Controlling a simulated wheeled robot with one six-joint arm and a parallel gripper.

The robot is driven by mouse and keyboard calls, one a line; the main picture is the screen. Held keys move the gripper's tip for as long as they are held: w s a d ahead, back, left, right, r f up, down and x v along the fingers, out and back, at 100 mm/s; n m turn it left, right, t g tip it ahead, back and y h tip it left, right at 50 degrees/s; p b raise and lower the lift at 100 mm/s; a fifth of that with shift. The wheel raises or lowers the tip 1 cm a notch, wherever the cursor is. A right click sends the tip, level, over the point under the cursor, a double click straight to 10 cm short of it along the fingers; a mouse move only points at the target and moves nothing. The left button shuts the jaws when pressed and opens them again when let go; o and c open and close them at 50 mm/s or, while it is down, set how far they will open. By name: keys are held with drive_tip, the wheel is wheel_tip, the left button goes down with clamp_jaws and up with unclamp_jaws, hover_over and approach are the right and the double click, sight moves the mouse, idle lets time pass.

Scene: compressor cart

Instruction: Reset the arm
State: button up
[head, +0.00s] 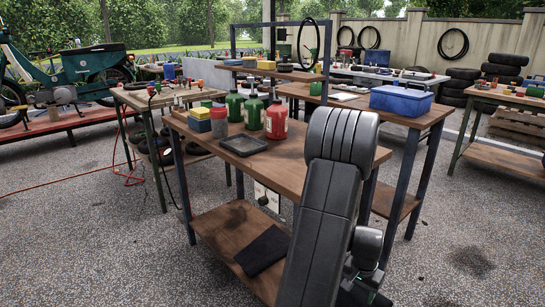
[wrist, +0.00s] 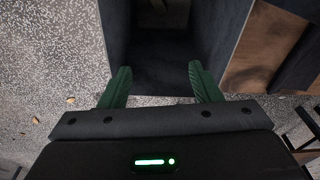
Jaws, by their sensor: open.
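My gripper (wrist: 160,85) shows in the wrist view with its two green fingers apart and nothing held between them. Beyond the fingers is a dark, boxlike shape that I cannot identify for certain. In the head view my grey arm (head: 322,210) rises at the front, right of centre, and is bent over at the top. It hides part of the workbench (head: 290,170) behind it. Down at the lower right of the arm only a small part of its end shows, so the fingers are not clear there.
Another bench (head: 490,95) stands at the right. Open gravel floor (head: 440,255) lies right of my arm.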

wheel_tip(320, 180, down, 6)
drive_tip(key=b, duration=0.2)
drive_tip(key=shift+w+d+r+p, duration=0.15)
drive_tip(key=shift+r+p, duration=0.75)
drive_tip(key=shift+r, duration=0.25)
drive_tip(key=shift+w+d+r+p, duration=0.1)
drive_tip(key=shift+r+p, duration=0.75)
drive_tip(key=shift+r, duration=0.3)
